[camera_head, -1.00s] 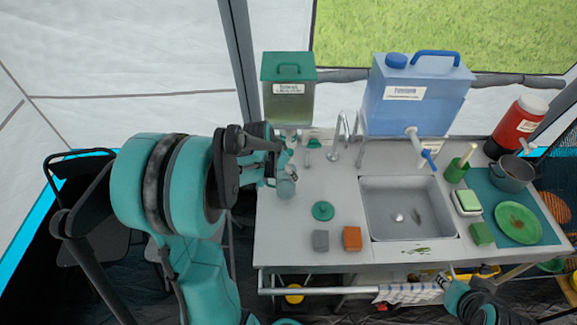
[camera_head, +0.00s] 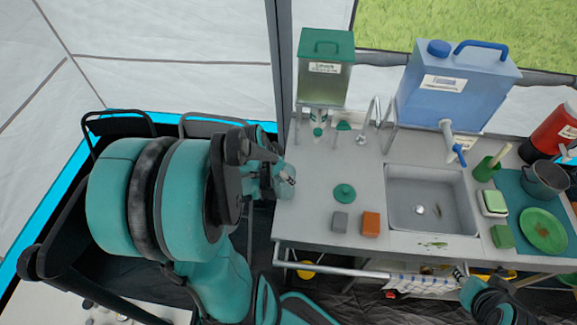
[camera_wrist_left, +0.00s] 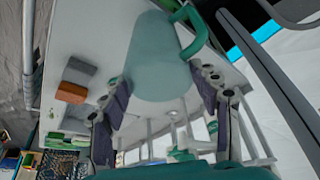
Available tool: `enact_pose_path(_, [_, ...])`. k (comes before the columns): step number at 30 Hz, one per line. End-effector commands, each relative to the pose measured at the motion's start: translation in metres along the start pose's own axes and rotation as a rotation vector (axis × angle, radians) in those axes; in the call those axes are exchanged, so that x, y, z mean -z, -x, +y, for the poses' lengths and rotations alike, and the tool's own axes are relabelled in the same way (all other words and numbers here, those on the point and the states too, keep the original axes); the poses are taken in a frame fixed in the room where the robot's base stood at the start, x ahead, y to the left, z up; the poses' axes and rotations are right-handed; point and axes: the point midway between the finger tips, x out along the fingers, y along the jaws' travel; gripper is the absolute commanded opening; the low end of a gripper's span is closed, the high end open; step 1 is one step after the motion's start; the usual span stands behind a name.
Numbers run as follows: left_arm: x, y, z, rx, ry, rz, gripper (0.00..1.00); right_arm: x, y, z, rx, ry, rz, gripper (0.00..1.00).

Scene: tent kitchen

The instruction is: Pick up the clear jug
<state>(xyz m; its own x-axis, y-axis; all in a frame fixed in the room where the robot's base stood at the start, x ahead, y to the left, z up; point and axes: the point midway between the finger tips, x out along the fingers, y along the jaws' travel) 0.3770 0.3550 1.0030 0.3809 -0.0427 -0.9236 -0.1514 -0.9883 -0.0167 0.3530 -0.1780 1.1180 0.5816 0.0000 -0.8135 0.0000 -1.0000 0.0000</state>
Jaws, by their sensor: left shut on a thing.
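The clear jug (camera_wrist_left: 158,50) shows in the left wrist view as a pale teal, see-through cylinder with a green handle (camera_wrist_left: 195,30). My left gripper (camera_wrist_left: 163,82) is shut on it, with one finger on each side of its body. In the head view the jug (camera_head: 284,181) is small and partly hidden by my left arm, at the left end of the counter. My right gripper (camera_head: 460,272) is at the counter's front edge, low on the right. It is too small to tell whether it is open.
The steel counter (camera_head: 310,213) carries a green round lid (camera_head: 344,193), a grey block (camera_head: 340,221) and an orange-brown block (camera_head: 371,223). A sink (camera_head: 427,200) lies right of them. A green-lidded tank (camera_head: 326,68) and a blue canister (camera_head: 455,85) stand behind. Chairs (camera_head: 120,122) are at left.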

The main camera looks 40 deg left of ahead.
Motion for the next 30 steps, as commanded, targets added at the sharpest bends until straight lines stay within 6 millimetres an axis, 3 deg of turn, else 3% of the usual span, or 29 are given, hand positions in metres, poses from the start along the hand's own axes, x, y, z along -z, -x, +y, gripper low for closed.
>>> enact_pose_path(10, [-0.015, 0.006, 0.001, 0.000, 0.001, 0.000, 0.04, 0.001, 0.002, 0.000, 0.000, 0.000, 0.000, 0.30])
enact_pose_path(30, [-0.018, 0.007, 0.001, 0.000, 0.000, 0.000, 0.04, 0.001, 0.002, 0.000, 0.000, 0.000, 0.000, 0.30])
